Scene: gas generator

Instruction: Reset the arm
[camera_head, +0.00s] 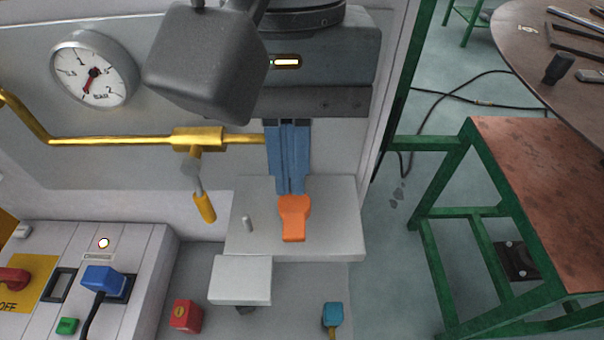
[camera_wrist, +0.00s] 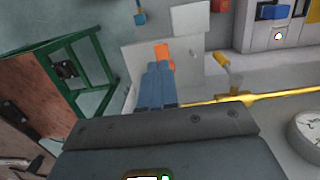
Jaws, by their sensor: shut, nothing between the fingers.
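My gripper (camera_head: 290,190) hangs in front of the machine panel with its blue fingers closed together and nothing between them. It also shows in the wrist view (camera_wrist: 159,64). An orange handle-like piece (camera_head: 294,220) shows just beyond the fingertips, against a pale grey block (camera_head: 340,235). In the wrist view the orange piece (camera_wrist: 162,52) is partly covered by the fingers. I cannot tell whether the fingertips touch it.
A gauge (camera_head: 92,70) and a yellow pipe (camera_head: 110,140) with a yellow-handled valve (camera_head: 203,207) are on the left. A blue plug (camera_head: 103,280) sits in the control box. A green-framed table (camera_head: 545,160) stands right; floor shows between it and the machine.

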